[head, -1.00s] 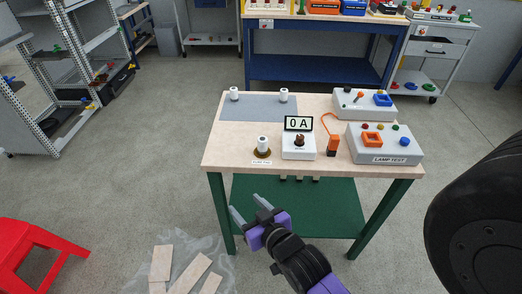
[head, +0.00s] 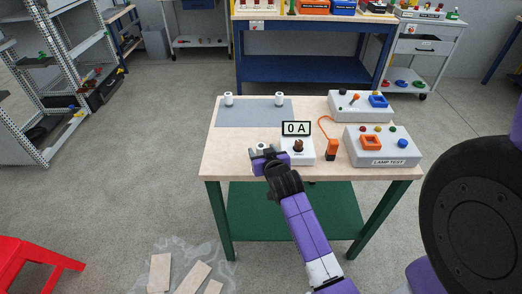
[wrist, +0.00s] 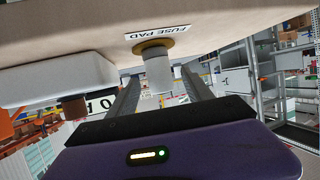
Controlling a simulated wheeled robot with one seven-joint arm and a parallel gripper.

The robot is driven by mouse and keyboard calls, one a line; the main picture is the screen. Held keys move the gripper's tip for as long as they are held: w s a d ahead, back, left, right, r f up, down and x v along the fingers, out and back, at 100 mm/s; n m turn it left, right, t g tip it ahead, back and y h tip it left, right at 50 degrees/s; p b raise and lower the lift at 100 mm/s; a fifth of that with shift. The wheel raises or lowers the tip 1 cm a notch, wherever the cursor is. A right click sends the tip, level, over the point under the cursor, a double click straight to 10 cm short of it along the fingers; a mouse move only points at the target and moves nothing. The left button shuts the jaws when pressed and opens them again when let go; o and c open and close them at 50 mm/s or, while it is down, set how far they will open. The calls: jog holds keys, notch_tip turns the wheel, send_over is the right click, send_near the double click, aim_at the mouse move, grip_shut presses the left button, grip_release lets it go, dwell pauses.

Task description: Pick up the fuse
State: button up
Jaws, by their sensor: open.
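The fuse is a white cylinder standing upright on the brown round base of the fuse pad (wrist: 152,46) at the front of the wooden-topped table. In the head view only the fuse's top (head: 262,146) shows behind my gripper (head: 264,154). In the wrist view the fuse (wrist: 158,76) stands between the two grey fingers of my gripper (wrist: 161,83), which is open. There is a visible gap to each finger, so it is not gripped. The pad is hidden by my gripper in the head view.
The white meter box (head: 300,152) with a brown knob and "0 A" display stands close to the right of my gripper. Further right are an orange plug (head: 331,149) and the lamp test box (head: 383,146). Two white cylinders stand on the grey mat (head: 254,113) behind.

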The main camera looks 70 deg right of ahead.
jog(key=shift+x, duration=1)
grip_shut()
jog(key=shift+r, duration=0.15)
